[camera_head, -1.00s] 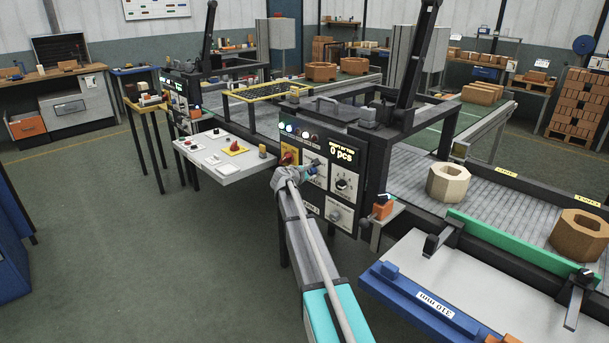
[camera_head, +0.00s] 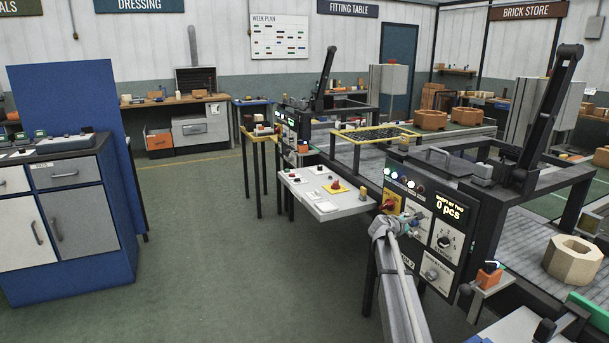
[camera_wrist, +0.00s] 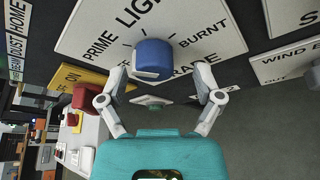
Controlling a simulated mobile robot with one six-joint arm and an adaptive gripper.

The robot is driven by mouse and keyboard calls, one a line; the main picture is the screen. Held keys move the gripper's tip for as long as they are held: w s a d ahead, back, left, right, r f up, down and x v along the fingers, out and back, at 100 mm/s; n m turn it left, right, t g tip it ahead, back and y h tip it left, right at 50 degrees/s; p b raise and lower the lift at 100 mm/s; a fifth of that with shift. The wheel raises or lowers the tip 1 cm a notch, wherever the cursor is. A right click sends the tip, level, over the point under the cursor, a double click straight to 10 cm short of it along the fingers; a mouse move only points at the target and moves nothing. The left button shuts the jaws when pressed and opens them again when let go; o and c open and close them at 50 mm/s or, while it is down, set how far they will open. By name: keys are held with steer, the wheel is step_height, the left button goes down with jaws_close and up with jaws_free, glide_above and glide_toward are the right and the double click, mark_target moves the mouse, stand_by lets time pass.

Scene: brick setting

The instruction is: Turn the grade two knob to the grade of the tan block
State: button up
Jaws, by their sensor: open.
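The grade knob (camera_wrist: 152,58) is a blue knob on a white plate (camera_wrist: 110,30) lettered PRIME, LIGHT and BURNT, with "RADE" and "2" visible below it. Which mark it points to cannot be told. My gripper (camera_wrist: 161,84) is open, its fingers apart just below the knob in the wrist view, not closed on it. In the head view my gripper (camera_head: 410,224) is at the front of the black control panel (camera_head: 470,215) and largely covers the knob. A pale tan octagonal block (camera_head: 575,262) with a hole sits on the conveyor at right.
A red switch (camera_wrist: 86,97) on a yellow ON/OFF plate is close by the left finger. A dial plate (camera_head: 447,238) and another knob plate (camera_head: 433,274) lie right of my gripper. A grey button console (camera_head: 326,193) stands to the left. Open floor lies in front.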

steer(key=s+a+f+m+g+y, duration=0.25)
steer(key=s+a+f+m, duration=0.2)
steer(key=s+a, duration=0.5)
steer(key=s+a+f+m+g+y, duration=0.2)
steer(key=s+a+f+m+y, duration=0.3)
steer(key=s, duration=0.8)
steer(key=s+a+f+m+g+y, duration=0.25)
steer(key=s+a+m, duration=0.25)
steer(key=s+a, duration=0.55)
steer(key=s+a+m+g+y+p, duration=0.15)
steer(key=s+a, duration=0.25)
steer(key=s, duration=0.4)
step_height(320, 180, up, 12)
steer(key=p, duration=1.2)
steer(key=shift+w+d+m, duration=0.15)
steer(key=shift+d+m, duration=0.05)
steer(key=shift+m, duration=0.1)
steer(key=shift+y, duration=0.25)
